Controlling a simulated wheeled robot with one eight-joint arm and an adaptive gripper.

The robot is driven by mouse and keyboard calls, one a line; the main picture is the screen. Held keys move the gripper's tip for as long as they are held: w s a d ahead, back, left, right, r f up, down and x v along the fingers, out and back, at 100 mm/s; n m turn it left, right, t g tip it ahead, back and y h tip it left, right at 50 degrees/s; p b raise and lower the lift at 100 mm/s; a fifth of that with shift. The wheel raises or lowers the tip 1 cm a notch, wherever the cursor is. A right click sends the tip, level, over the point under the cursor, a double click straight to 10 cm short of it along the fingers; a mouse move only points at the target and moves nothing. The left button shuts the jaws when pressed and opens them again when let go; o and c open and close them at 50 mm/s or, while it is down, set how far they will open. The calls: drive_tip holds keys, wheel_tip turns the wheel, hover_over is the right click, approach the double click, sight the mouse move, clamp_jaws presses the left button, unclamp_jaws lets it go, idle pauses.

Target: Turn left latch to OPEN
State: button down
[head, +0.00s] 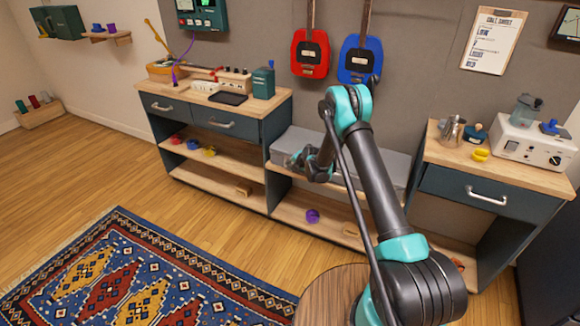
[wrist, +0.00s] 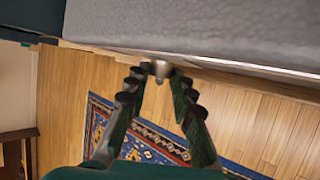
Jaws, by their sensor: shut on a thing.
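A grey case (head: 293,140) sits on the shelf between the two cabinets; my arm hides part of its front. In the wrist view the grey case (wrist: 205,25) fills the top, with its front edge facing my gripper (wrist: 160,72). A small metal latch (wrist: 161,67) shows at that edge, between my fingertips, and I take it as the left latch. My gripper is shut on this latch. In the head view my gripper (head: 298,160) is at the left part of the case front, and the latch is too small to make out there.
A wooden shelf with a purple item (head: 312,215) lies below the case. Drawer cabinets stand left (head: 225,125) and right (head: 490,190). A round wooden top (head: 325,295) and a patterned rug (head: 130,275) are in front. Red (head: 310,52) and blue (head: 357,62) guitars hang above.

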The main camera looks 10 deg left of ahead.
drive_tip(key=shift+s+d+f+m+t+y, duration=0.2)
drive_tip(key=shift+t+y, duration=0.25)
drive_tip(key=shift+y, duration=0.35)
drive_tip(key=shift+w+d+f+m+t+y, duration=0.1)
drive_tip(key=shift+m+t+y, duration=0.3)
drive_tip(key=shift+y, duration=0.4)
drive_tip(key=shift+a, duration=0.1)
drive_tip(key=c, duration=1.3)
unclamp_jaws()
wheel_tip(320, 180, up, 10)
